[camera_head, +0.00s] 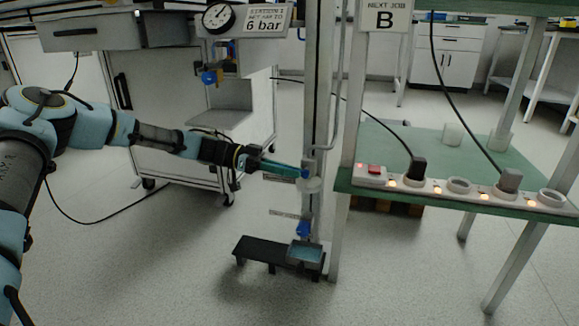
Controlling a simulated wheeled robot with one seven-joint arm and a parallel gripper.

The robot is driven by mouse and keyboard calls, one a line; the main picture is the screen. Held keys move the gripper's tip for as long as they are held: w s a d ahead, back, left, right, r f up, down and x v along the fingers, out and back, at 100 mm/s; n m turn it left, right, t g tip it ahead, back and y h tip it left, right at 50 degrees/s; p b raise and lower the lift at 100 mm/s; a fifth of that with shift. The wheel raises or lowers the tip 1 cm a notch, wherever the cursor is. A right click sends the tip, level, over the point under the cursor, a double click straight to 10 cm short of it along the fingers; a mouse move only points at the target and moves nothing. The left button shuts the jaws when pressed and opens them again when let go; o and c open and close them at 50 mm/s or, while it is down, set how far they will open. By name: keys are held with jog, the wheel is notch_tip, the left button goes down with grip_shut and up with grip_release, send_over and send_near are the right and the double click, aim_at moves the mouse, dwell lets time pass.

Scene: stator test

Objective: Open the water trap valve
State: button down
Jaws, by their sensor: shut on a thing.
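An upright metal post (318,100) carries pipe fittings. My gripper (296,172), with teal fingers, reaches in from the left to the upper fitting. It is shut on what looks like the lever of a small blue valve (304,174); the fingers mostly hide the grip. A pale round cup-like part (309,185) sits just below. Lower on the post is a second blue valve (303,228) with a grey lever (288,214) pointing left, roughly level. I cannot tell for sure which one is the water trap valve.
A gauge (218,17) beside a "6 bar" sign (265,22) hangs above another blue fitting (209,77). Floor in front is clear.

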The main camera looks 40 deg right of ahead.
jog(key=c, duration=1.1)
grip_release()
jog(key=shift+w, duration=0.1)
jog(key=shift+w+a+r, duration=0.1)
jog(key=shift+w+a, duration=0.1)
jog(key=shift+w, duration=0.1)
jog(key=shift+p+v, duration=1.85)
jog(key=shift+v, duration=3.15)
